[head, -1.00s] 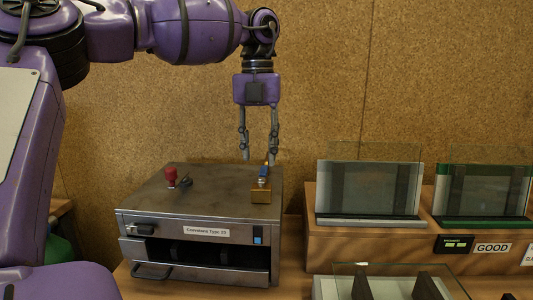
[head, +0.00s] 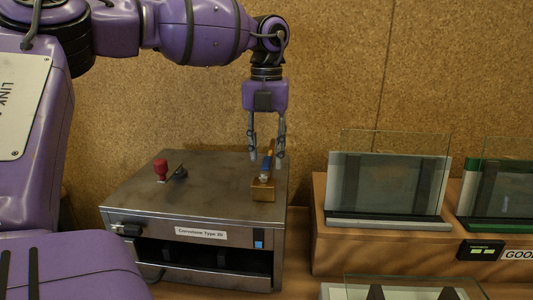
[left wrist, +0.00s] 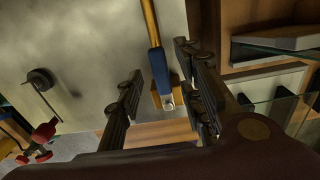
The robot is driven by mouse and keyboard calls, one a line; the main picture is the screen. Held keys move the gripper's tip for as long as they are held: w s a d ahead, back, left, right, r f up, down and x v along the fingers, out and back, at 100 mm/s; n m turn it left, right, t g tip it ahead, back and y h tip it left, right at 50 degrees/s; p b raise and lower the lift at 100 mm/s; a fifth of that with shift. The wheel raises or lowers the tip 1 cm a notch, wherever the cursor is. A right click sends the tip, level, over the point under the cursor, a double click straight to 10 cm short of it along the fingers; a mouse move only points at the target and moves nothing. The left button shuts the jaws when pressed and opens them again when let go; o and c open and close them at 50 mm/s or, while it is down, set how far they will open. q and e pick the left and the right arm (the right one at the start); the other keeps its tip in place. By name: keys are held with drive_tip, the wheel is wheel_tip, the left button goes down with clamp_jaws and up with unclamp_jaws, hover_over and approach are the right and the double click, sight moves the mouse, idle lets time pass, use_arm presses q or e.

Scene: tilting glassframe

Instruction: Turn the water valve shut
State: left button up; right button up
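The water valve has a blue lever (head: 266,162) and a brass base (head: 263,191). It sits at the right front of the metal box's top. In the left wrist view the blue lever (left wrist: 159,72) runs between the fingers, with a brass pipe-like part (left wrist: 151,22) beyond it. My left gripper (head: 266,156) points down over the valve, one finger to each side of the lever. In the left wrist view my left gripper (left wrist: 162,82) is open, with a gap on both sides of the lever. My right gripper is not in view.
The metal box (head: 205,200) also carries a red knob (head: 161,168) and a dark small lever (head: 179,173) at its left. A wooden stand (head: 385,244) with framed glass panes (head: 388,188) stands close on the right. A cork wall (head: 440,80) is behind.

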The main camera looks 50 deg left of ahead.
use_arm(q)
drive_tip(key=shift+f, duration=0.6)
drive_tip(key=shift+c, duration=0.2)
clamp_jaws()
